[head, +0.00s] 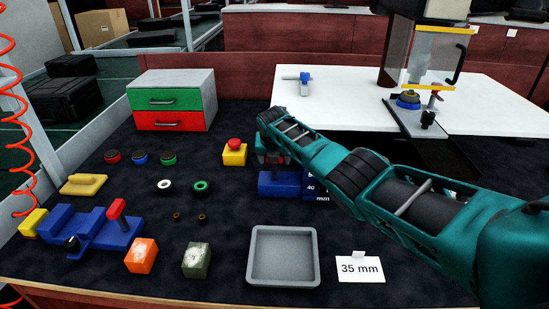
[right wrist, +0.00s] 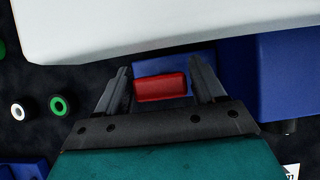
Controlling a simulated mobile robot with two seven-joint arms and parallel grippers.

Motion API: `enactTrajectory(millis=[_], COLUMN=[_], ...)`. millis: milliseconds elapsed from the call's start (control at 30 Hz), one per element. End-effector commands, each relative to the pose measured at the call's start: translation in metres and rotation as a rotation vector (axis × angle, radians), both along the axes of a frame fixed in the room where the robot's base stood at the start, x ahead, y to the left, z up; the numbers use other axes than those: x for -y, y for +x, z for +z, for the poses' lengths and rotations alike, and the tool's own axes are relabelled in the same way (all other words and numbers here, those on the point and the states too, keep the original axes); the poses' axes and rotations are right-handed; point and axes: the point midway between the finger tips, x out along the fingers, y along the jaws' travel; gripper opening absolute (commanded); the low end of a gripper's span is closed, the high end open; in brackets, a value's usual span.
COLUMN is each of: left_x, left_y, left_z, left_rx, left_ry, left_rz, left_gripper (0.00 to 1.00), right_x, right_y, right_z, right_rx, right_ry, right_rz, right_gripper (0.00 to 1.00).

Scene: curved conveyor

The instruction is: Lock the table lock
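A blue block fixture (head: 275,186) marked in mm stands on the dark mat, partly hidden by my right arm. In the right wrist view, a red block-shaped part (right wrist: 160,87) sits in front of a blue piece (right wrist: 189,60). My right gripper (head: 271,157) is at the fixture, pointing down. In the right wrist view, its fingers (right wrist: 160,75) are apart, on either side of the red part, with small gaps visible. I cannot tell which part is the table lock. My left gripper is not in view.
A blue fixture with a red handle (head: 98,230) lies at the left. A grey tray (head: 283,285), an orange block (head: 141,256), a green block (head: 196,260) and a yellow-based red button (head: 234,153) are nearby. A white table (head: 345,105) lies behind, bearing a blue-grey tool (head: 305,81).

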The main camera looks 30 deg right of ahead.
Motion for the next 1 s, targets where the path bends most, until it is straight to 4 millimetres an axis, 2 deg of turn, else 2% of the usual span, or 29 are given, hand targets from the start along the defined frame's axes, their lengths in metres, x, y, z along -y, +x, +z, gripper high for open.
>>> enactTrajectory(millis=[33,100,467,733,900,1000], left_x=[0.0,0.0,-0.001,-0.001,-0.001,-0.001], left_y=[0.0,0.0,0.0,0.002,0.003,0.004], left_z=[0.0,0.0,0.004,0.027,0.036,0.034], left_rx=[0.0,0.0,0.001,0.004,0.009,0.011], left_ry=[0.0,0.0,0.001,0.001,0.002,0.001], left_rz=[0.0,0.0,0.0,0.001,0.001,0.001], left_gripper=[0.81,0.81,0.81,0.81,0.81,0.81], right_x=[0.0,0.0,-0.001,-0.008,-0.013,-0.016], right_y=[0.0,0.0,-0.002,-0.013,-0.022,-0.028], right_z=[0.0,0.0,0.003,0.028,0.048,0.057], right_rx=[0.0,-0.001,-0.002,-0.001,-0.001,0.001], right_ry=[0.0,0.001,0.0,0.0,-0.002,-0.001], right_rz=[0.0,0.0,0.0,0.002,0.001,0.001], right_gripper=[0.74,0.81,0.81,0.81,0.81,0.81])
